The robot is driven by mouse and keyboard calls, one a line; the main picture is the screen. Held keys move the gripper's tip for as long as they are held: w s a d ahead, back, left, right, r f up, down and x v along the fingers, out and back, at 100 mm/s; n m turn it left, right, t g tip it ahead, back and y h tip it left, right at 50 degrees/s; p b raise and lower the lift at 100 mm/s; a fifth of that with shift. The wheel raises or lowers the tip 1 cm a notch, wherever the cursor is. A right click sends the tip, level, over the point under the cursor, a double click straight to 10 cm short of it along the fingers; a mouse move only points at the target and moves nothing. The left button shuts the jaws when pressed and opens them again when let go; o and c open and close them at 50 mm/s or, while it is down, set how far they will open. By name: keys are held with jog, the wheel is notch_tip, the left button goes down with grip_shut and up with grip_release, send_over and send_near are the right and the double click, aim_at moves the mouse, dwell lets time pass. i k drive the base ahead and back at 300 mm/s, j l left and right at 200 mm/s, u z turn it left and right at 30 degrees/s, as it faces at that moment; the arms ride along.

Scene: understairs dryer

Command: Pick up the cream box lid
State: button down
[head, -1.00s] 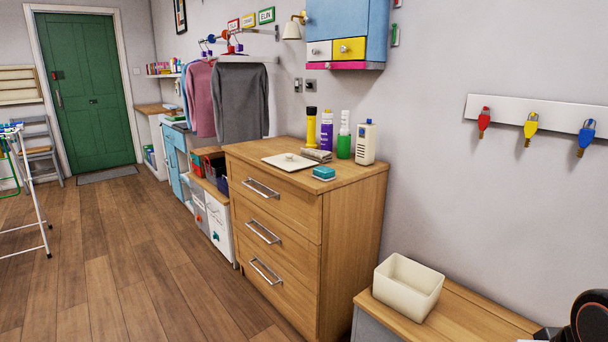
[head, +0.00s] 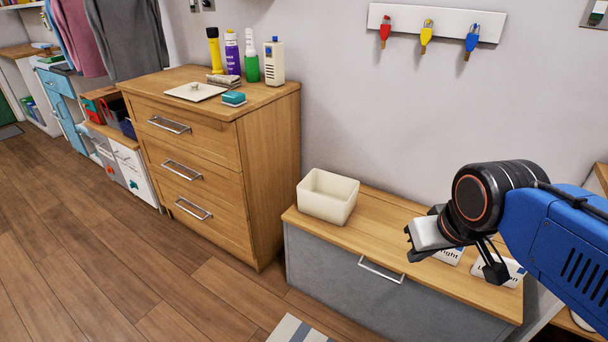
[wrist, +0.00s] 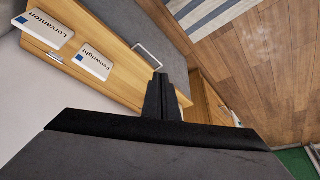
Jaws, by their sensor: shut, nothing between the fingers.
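The cream box lid (head: 190,92) is a flat, pale square plate with a small round knob. It lies on top of the wooden chest of drawers, near its front edge, in the head view. The open cream box (head: 327,196) stands lidless on the low bench to the right. My gripper (head: 495,270) is above the right part of the bench, far to the right of the lid. Its fingers are together and empty, as the wrist view (wrist: 159,92) also shows. The lid is not in the wrist view.
The chest (head: 255,160) also bears a teal sponge (head: 233,98), a folded cloth (head: 222,80), bottles and a yellow torch (head: 214,50) behind the lid. White name cards (wrist: 92,62) lie on the bench (head: 380,235). The wooden floor in front of the chest is clear.

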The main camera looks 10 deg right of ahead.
aim_at(196, 92)
jog(key=i+j+u, duration=0.2)
jog(key=i+j, duration=0.15)
jog(key=j, duration=0.2)
jog(key=i+j+u, duration=0.15)
jog(key=i+j, duration=0.2)
jog(key=j, duration=0.1)
